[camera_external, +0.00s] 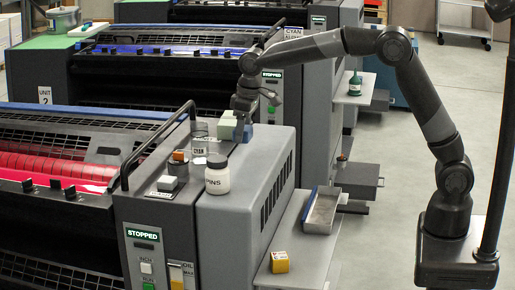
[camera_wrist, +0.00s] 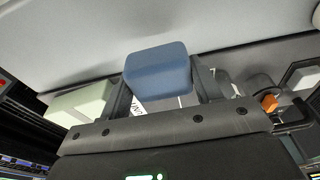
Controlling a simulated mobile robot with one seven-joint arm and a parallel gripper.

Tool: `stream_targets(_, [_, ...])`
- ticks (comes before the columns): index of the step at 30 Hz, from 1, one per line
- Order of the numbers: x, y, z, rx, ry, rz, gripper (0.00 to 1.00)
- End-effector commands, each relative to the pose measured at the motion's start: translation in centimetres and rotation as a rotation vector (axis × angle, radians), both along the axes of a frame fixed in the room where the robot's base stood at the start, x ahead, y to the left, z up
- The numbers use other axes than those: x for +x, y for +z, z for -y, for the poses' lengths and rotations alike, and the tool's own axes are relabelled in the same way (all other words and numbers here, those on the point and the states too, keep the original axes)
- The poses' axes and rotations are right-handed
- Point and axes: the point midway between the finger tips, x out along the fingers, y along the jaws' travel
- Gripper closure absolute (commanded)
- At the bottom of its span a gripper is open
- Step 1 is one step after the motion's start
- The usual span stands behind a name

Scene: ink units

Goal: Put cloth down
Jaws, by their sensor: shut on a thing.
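A blue, soft-edged block, which I take to be the folded cloth (camera_wrist: 158,72), is between the two fingers of my gripper (camera_wrist: 165,84) in the wrist view. My gripper is shut on it. In the external view my gripper (camera_external: 241,117) points down over the grey top of the nearest press unit (camera_external: 258,150). The blue cloth (camera_external: 247,132) shows below it, low over that top and partly hidden by the gripper. I cannot tell whether it touches the surface. A pale green block (camera_external: 226,121) is close beside it, and shows left of it in the wrist view (camera_wrist: 82,103).
A tray (camera_external: 321,211) and yellow box (camera_external: 279,262) are on the lower shelf. The unit's right part looks clear.

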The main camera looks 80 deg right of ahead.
Motion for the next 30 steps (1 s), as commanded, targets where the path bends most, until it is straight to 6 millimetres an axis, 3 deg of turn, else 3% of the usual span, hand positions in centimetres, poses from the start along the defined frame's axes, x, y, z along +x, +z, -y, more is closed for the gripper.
stream_targets(5, [0.3, -0.8, -0.6, 0.000, -0.001, -0.001, 0.63])
stream_targets(13, [0.3, -4.3, -0.6, 0.000, -0.001, -0.002, 0.63])
stream_targets(24, [0.3, -4.7, -0.6, 0.000, -0.001, -0.001, 0.63])
stream_targets(25, [0.3, -4.7, -0.6, 0.000, -0.001, 0.000, 0.39])
stream_targets(30, [0.3, -4.7, -0.6, -0.001, -0.001, 0.000, 0.25])
